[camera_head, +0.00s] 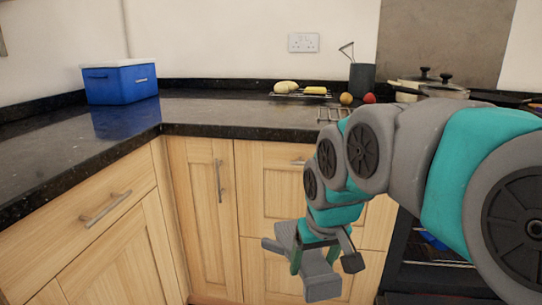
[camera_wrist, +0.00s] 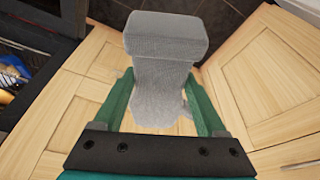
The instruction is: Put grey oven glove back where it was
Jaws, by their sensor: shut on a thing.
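The grey oven glove (camera_wrist: 166,75) is a thick, textured grey piece between the two green fingers of my gripper (camera_wrist: 160,92) in the wrist view. My gripper is shut on it. Its broad, blocky end sticks out past the fingertips, and its lower part spreads between the fingers. In the head view my gripper (camera_head: 314,258) hangs low in front of the wooden cabinets, below counter height, with the glove (camera_head: 320,280) in it. Part of the glove is hidden by the fingers.
A dark granite counter (camera_head: 225,110) runs around the corner, with a blue box (camera_head: 120,82) at left. A rack with pale food (camera_head: 287,88), a dark utensil pot (camera_head: 362,78) and lidded pans (camera_head: 443,90) stand behind. An oven (camera_head: 425,270) is at lower right. The left counter is mostly clear.

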